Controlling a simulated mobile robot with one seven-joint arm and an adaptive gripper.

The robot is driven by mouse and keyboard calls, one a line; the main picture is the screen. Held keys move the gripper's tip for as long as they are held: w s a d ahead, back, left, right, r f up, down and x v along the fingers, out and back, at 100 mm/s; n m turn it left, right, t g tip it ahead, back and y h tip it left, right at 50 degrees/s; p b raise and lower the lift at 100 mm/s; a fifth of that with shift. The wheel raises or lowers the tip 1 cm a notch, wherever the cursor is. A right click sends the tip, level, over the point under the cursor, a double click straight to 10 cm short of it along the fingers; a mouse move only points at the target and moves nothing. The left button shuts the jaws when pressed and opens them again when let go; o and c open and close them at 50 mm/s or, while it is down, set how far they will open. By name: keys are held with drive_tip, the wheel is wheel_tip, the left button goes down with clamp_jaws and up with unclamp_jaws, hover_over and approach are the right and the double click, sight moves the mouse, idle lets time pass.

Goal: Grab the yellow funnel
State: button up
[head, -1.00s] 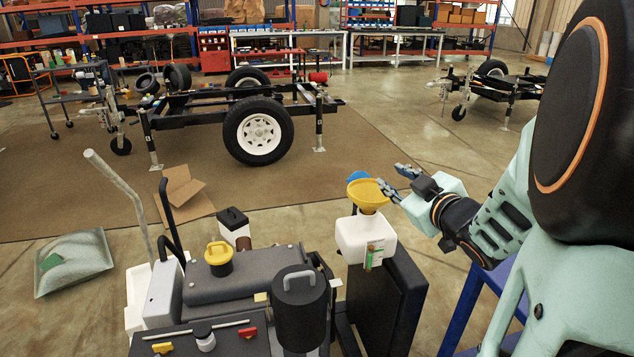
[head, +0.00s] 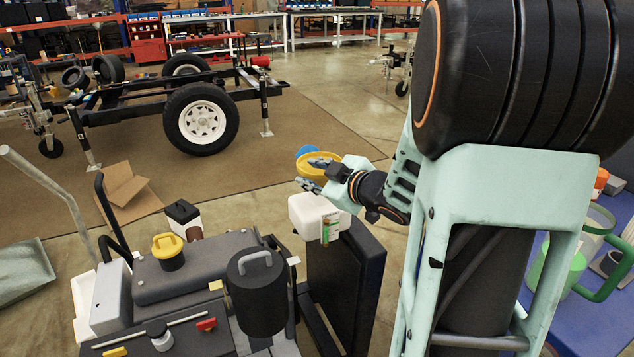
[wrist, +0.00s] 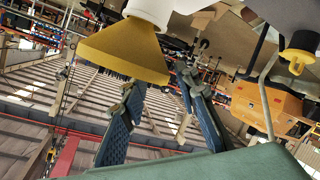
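The yellow funnel (head: 303,166) stands on a white jug (head: 312,212) in the head view, with my gripper (head: 314,174) in front of it and partly hiding it. The two fingers are spread, pointing left, one across the funnel's bowl and one lower. In the wrist view the picture is turned over: the funnel (wrist: 122,50) has its wide rim facing down, and the white jug (wrist: 150,8) is above. My gripper (wrist: 158,102) shows two separate blue-grey fingers near the rim. Whether they touch the funnel cannot be told.
The jug stands on a tall black box (head: 350,275). A machine with a black cylinder (head: 257,290) is to its left, and a yellow-handled cap (head: 168,250) sits on it. A blue table (head: 590,325) with a green-handled container (head: 565,262) is at right.

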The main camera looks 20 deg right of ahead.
drive_tip(key=shift+x, duration=1.2)
clamp_jaws()
drive_tip(key=shift+r, duration=0.15)
